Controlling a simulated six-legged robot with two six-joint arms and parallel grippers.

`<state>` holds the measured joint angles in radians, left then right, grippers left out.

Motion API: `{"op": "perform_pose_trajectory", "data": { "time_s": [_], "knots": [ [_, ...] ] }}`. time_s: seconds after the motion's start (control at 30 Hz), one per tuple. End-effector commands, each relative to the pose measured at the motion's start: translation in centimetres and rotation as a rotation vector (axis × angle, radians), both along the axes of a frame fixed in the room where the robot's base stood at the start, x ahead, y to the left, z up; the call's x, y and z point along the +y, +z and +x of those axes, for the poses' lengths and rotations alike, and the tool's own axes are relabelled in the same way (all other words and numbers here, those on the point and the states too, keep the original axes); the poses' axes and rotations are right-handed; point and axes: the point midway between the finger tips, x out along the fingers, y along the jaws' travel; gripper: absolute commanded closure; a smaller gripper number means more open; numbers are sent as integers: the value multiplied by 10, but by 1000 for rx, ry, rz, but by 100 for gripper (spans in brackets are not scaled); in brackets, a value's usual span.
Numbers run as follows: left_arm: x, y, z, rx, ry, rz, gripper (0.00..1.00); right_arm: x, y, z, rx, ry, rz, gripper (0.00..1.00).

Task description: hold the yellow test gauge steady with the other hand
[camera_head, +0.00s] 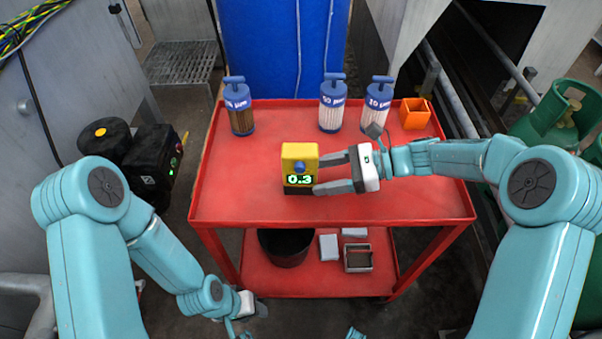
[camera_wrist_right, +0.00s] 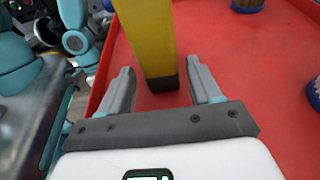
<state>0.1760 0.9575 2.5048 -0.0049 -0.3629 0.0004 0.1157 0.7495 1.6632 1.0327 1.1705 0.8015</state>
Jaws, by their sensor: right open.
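The yellow test gauge (camera_head: 300,154) stands upright on the red cart top, its green display reading 0.3 and a blue knob above it. Its yellow side and dark base also show in the right wrist view (camera_wrist_right: 148,40). My right gripper (camera_head: 318,174) is open at the gauge's right side, fingers pointing at it. In the right wrist view the fingers (camera_wrist_right: 160,72) stand on either side of the gauge's lower end, with red surface visible between. My left gripper (camera_head: 252,309) hangs low beside the cart, away from the gauge; its finger opening is unclear.
Several blue-capped filter cartridges (camera_head: 333,110) and an orange holder (camera_head: 415,114) stand along the back of the red cart (camera_head: 235,195). The lower shelf holds a black bucket (camera_head: 285,248) and small boxes. The cart top left of the gauge is clear.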

Motion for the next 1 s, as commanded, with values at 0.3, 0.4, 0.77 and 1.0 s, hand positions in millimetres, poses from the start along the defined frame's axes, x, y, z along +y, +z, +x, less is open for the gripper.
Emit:
{"op": "perform_pose_trajectory", "data": {
  "time_s": [0.3, 0.4, 0.77, 1.0],
  "knots": [
    [0, -9, 0, 0, 0, 0, 57, 38, -12, 2, 0, 1, 0, 37],
    [0, -9, 0, 0, 0, 0, 57, 43, -14, 3, 0, 0, 0, 37],
    [0, -9, 0, 0, 0, 0, 57, 45, -14, 4, 0, -1, 0, 50],
    [0, -10, 0, 0, 0, 0, 57, 45, -14, 4, 0, -1, 0, 80]
  ]
}}
